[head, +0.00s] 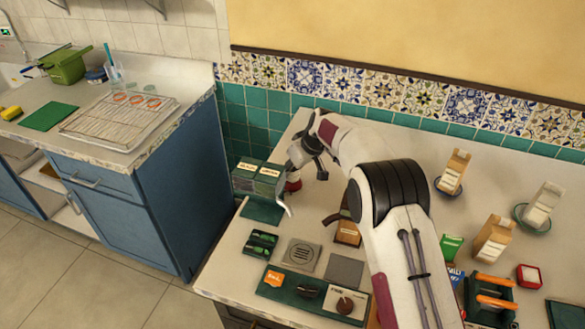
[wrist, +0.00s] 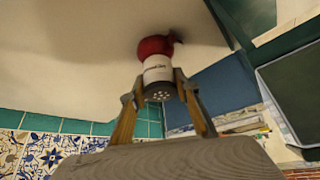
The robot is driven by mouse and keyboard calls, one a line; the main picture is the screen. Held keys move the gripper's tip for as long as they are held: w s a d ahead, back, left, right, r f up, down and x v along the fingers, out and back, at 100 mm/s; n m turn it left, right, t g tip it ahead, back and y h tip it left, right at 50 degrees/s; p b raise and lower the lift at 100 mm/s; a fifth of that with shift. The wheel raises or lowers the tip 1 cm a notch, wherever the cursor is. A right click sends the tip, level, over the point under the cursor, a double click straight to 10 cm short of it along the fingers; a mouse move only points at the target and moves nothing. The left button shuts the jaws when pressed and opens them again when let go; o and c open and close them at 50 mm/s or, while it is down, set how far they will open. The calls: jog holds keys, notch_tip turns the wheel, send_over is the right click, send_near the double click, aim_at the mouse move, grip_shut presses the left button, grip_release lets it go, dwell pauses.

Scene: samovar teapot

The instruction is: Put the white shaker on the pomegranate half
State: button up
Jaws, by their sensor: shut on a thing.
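My gripper (wrist: 160,85) is shut on the white shaker (wrist: 158,70), with one finger on each side of it. The shaker has dark lettering and a perforated grey end facing the wrist camera. In the wrist view, the red pomegranate half (wrist: 153,46) lies directly beyond the shaker's other end, on the pale counter. The two meet in the picture, but I cannot tell whether they touch. In the head view, my gripper (head: 308,165) is at the counter's back left, and the pomegranate half (head: 293,186) shows small and partly hidden below it.
A grey-green box (head: 258,178) stands close to the left of the gripper. A brown block (head: 347,232) stands to the right of it, beside my arm. Cartons on dishes, including one carton (head: 453,172), stand farther right. The tiled wall (head: 305,103) is close behind.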

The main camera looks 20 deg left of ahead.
jog(key=shift+f, duration=0.1)
jog(key=o, duration=1.2)
jog(key=shift+o, duration=0.2)
jog(key=shift+v, duration=0.75)
jog(key=v, duration=1)
jog(key=shift+r, duration=0.4)
jog(key=shift+d, duration=0.1)
